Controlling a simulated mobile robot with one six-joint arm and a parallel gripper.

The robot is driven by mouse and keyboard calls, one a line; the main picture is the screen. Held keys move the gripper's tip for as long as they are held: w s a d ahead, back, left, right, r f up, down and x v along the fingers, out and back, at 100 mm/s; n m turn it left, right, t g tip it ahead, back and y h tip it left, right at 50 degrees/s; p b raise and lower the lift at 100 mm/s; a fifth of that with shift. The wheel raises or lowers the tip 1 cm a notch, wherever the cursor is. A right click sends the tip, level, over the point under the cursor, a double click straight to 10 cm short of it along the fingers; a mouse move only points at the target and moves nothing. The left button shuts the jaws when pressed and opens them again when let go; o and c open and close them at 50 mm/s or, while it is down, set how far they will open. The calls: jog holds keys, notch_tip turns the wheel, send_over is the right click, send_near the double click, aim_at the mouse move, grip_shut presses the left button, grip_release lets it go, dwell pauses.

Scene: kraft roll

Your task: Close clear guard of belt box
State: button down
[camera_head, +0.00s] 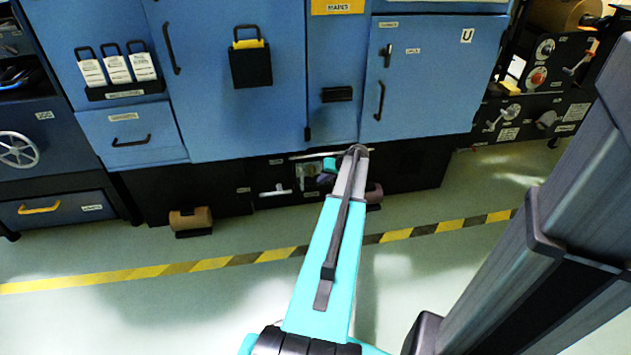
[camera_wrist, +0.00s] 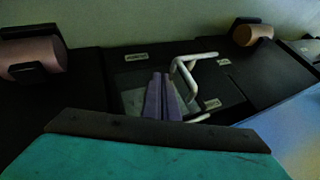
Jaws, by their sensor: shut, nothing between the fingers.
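The belt box (camera_head: 268,201) is a low black unit under the blue cabinets in the head view; my arm hides its right part. In the wrist view its dark labelled face (camera_wrist: 235,88) fills the middle. A greyish see-through panel, apparently the clear guard (camera_wrist: 133,82), lies left of and behind my fingers. A bent white bar (camera_wrist: 184,76) stands just right of the fingertips; I cannot tell whether they touch. My gripper (camera_wrist: 163,76) is shut and empty, its purple fingers pointing at the box. How far the guard stands open is not clear.
A brown roll (camera_head: 197,218) stands left of the box; rolls also show in the wrist view at left (camera_wrist: 32,58) and right (camera_wrist: 252,34). Blue cabinets (camera_head: 235,110) rise above. The floor (camera_head: 180,315) in front is clear, crossed by yellow-black tape (camera_head: 275,254).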

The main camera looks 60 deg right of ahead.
jog(key=p+v, duration=0.1)
jog(key=v, duration=0.6)
jog(key=shift+p, duration=0.3)
jog(key=shift+w+a, duration=0.1)
